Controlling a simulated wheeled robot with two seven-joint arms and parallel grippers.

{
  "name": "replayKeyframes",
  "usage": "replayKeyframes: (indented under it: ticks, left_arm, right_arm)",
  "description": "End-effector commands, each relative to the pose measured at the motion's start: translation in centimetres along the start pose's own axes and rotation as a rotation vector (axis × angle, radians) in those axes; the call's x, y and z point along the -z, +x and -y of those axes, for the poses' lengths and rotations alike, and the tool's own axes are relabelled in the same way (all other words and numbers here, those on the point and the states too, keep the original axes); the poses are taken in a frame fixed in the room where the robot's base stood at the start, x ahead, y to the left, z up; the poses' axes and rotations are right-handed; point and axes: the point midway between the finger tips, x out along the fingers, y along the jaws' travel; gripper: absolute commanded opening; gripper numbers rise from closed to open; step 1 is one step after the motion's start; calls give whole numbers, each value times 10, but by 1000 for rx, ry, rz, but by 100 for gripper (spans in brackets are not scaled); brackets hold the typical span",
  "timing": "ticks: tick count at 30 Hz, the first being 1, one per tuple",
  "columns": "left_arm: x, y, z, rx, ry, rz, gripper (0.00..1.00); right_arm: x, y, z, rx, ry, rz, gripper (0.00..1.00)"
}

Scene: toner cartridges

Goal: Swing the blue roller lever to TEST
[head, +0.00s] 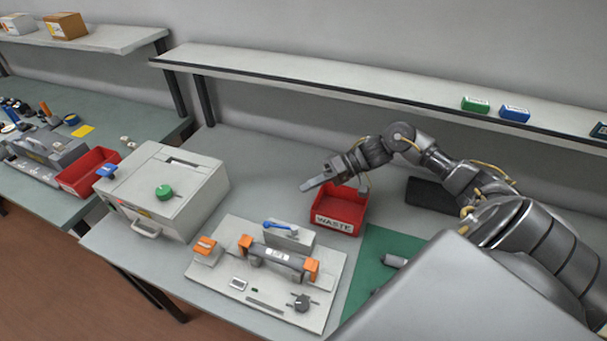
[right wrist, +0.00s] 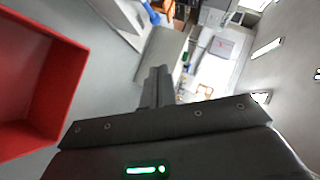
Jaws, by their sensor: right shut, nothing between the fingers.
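The blue roller lever (head: 280,227) lies along the top of a light block at the back of the pale test fixture (head: 230,267). Its label text is too small to read. My right gripper (head: 306,187) is shut and empty, in the air behind the fixture and by the red WASTE bin, apart from the lever. In the right wrist view, the closed fingers (right wrist: 158,85) show at the centre, and part of the blue lever (right wrist: 151,13) shows at the top edge. My left gripper is not in view.
The red WASTE bin (head: 340,224) stands behind the fixture. The fixture bears orange clamps (head: 311,268) and a dark knob (head: 301,302). A shelf (head: 300,82) runs above the back of the table.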

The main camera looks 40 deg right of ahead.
Motion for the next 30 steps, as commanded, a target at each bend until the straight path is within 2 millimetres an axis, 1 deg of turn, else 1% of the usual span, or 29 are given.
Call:
replayKeyframes:
  ticks: [1,4,9,12,15,20,30]
  left_arm:
    - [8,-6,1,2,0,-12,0]
    - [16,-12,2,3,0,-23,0]
    - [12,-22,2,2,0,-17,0]
    - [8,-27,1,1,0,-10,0]
    - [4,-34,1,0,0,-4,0]
    - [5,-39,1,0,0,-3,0]
    - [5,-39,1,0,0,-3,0]
  right_arm:
    - [1,10,3,4,0,0,0]
    - [2,31,4,5,1,1,0]
    - [2,67,4,5,1,1,0]
    - [-1,84,4,3,2,4,0]
    - [-14,93,3,1,3,4,0]
    - [-24,104,2,0,1,3,0]
    - [-28,108,0,-1,-1,1,0]
